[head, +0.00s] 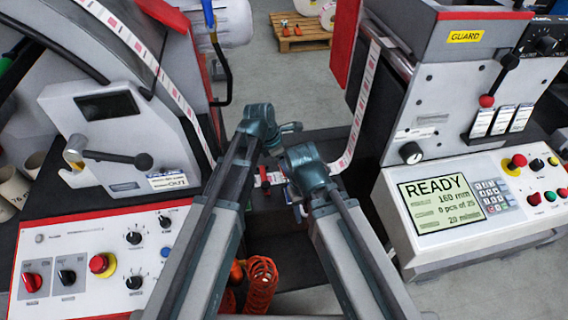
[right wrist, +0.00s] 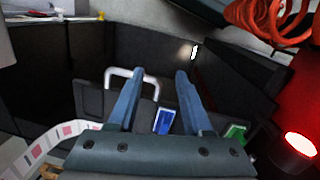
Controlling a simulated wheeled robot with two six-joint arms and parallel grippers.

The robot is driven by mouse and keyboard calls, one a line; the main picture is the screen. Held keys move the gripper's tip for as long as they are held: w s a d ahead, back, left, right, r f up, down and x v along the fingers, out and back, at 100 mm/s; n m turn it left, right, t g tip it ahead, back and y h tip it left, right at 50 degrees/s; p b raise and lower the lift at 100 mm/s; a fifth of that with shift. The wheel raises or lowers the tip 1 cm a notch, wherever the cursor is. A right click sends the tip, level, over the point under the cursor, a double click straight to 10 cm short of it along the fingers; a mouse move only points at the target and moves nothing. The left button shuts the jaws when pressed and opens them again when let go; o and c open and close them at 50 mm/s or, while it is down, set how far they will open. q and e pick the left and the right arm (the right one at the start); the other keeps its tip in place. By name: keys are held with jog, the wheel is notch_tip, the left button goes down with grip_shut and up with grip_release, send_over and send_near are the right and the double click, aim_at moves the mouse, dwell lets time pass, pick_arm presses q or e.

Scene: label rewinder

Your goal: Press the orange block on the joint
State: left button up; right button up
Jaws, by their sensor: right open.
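My right gripper (right wrist: 154,73) is open and empty in the right wrist view, with its two blue-grey fingers apart. In the head view the end of my right arm (head: 306,168) is over the dark middle gap, and its fingers are hidden. The end of my left arm (head: 260,125) is just beside it, and its finger opening does not show. A small red part (head: 268,179) lies between the arms; I cannot tell whether it is the orange block. The label web (head: 360,112) runs down towards the middle from both sides. The joint is not clearly visible.
The right wrist view shows a white handle (right wrist: 132,76), a blue item (right wrist: 164,121) and a green item (right wrist: 235,132). An orange coiled hose (head: 262,280) hangs below. The rewinder's READY panel (head: 446,205) and the left control panel (head: 95,262) flank the gap.

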pick_arm(q)
jog(key=shift+f, duration=0.15)
jog(key=shift+f+b, duration=0.7)
jog(key=shift+b, duration=0.15)
jog(key=shift+s+f+b, duration=0.1)
jog(key=shift+f+b, duration=0.65)
dwell(2.2)
jog(key=shift+r, duration=0.1)
jog(key=shift+r+p, duration=2.45)
jog(key=shift+p, duration=0.1)
notch_tip(320, 180, up, 3)
jog(key=p, duration=0.3)
